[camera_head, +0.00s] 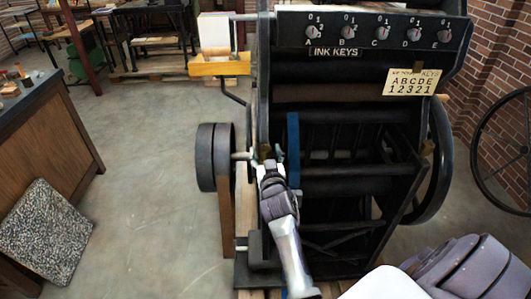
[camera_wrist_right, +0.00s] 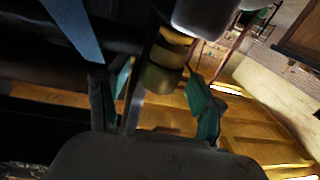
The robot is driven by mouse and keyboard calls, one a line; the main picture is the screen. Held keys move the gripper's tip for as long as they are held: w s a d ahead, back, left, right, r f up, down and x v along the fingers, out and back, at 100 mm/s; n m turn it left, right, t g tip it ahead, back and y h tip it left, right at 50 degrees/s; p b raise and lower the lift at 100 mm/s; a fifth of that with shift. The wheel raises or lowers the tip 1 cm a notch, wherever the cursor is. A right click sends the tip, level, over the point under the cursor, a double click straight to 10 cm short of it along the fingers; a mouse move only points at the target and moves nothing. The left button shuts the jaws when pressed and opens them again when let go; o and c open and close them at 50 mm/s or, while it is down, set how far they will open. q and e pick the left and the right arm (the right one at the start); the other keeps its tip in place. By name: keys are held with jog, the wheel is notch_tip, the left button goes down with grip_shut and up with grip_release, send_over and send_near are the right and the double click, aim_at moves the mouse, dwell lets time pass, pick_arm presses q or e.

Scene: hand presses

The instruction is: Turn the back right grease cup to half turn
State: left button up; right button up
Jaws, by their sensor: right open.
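A brass, round-sided grease cup (camera_wrist_right: 160,72) shows in the right wrist view, below a dark rounded part. I cannot tell from these views which of the press's cups it is. My right gripper (camera_head: 267,156) is at the lower left side of the black press (camera_head: 340,187) in the head view. In the wrist view my right gripper (camera_wrist_right: 160,88) is open, with one teal-padded finger on each side of the cup. Contact between pads and cup cannot be made out. In the head view the cup is not discernible behind the gripper. My left gripper is not in view.
Ink key dials (camera_head: 382,33) line the press's top, with a code card (camera_head: 411,82) below. A dark pulley wheel (camera_head: 206,157) stands left of the gripper, and a blue bar (camera_head: 293,150) close on its right.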

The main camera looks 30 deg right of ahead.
aim_at(264, 118)
jog(key=shift+r, duration=0.25)
notch_tip(264, 118, up, 10)
jog(key=shift+f, duration=0.25)
